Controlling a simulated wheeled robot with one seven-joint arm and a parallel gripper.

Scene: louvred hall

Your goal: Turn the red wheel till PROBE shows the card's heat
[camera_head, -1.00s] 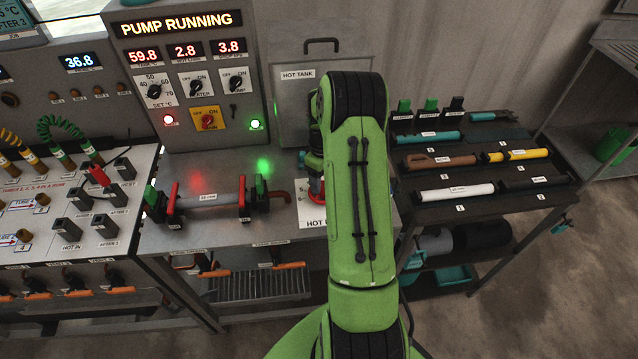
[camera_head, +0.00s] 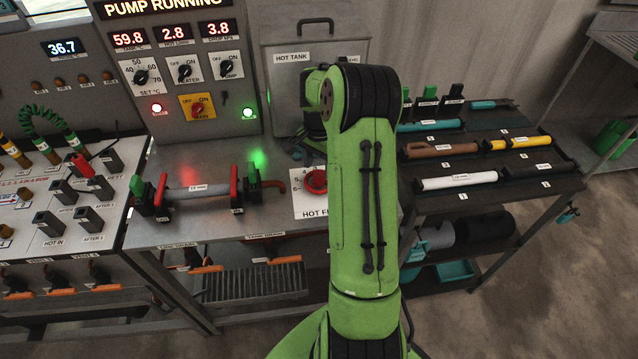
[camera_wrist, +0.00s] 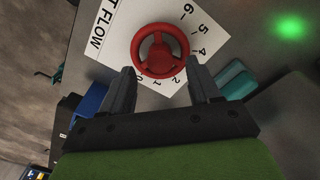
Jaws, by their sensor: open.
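The red wheel (camera_head: 316,181) sits on a white HOT FLOW plate on the bench, partly behind my arm. In the wrist view the wheel (camera_wrist: 160,52) shows whole, with dial numbers around its side. My gripper (camera_wrist: 162,84) is open and empty, its two fingers apart from the wheel. In the head view my arm hides the fingers. A small display (camera_head: 64,48) at the upper left reads 36.7; its label is too small to read surely. The card with the heat is not readable now; only a teal-edged corner (camera_head: 8,6) shows.
The control panel (camera_head: 215,65) reads PUMP RUNNING, 59.8, 2.8 and 3.8. A pipe with red and green clamps (camera_head: 197,191) lies left of the wheel. The hot tank (camera_head: 290,75) stands behind. A rack of tools (camera_head: 480,160) stands right.

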